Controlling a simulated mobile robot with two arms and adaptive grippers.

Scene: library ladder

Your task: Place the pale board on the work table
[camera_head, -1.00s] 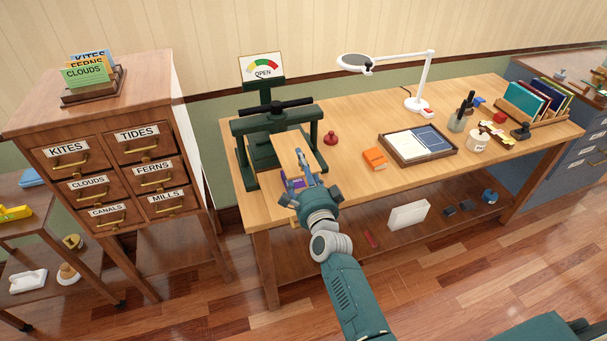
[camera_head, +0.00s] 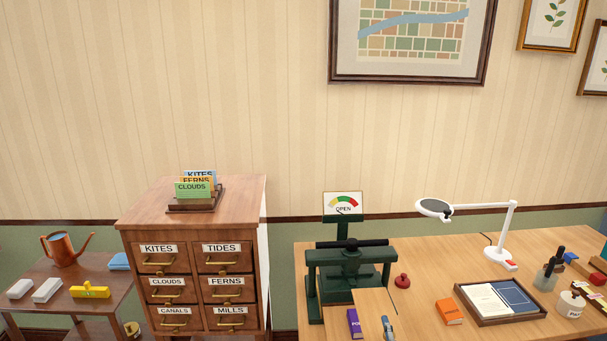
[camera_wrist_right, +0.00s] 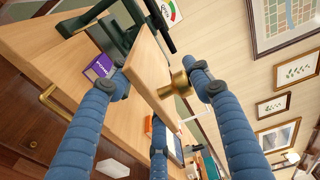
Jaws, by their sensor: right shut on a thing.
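The pale board (camera_head: 372,303) is in front of the right part of the green press, at the bottom edge of the head view. My right gripper (camera_head: 388,328) shows there only as a blue fingertip against the board. In the right wrist view the pale board (camera_wrist_right: 150,70) lies between the blue fingers of my right gripper (camera_wrist_right: 160,78), which is shut on it. A brass knob (camera_wrist_right: 178,88) shows beside the board there. I cannot tell whether the board touches the work table (camera_head: 425,275). My left gripper is not in view.
The green press (camera_head: 345,270) with its OPEN dial stands at the table's left end. A purple book (camera_head: 354,323) is left of the board. A red knob (camera_head: 402,281), orange book (camera_head: 449,311), tray (camera_head: 500,318) and white lamp (camera_head: 500,245) stand to the right.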

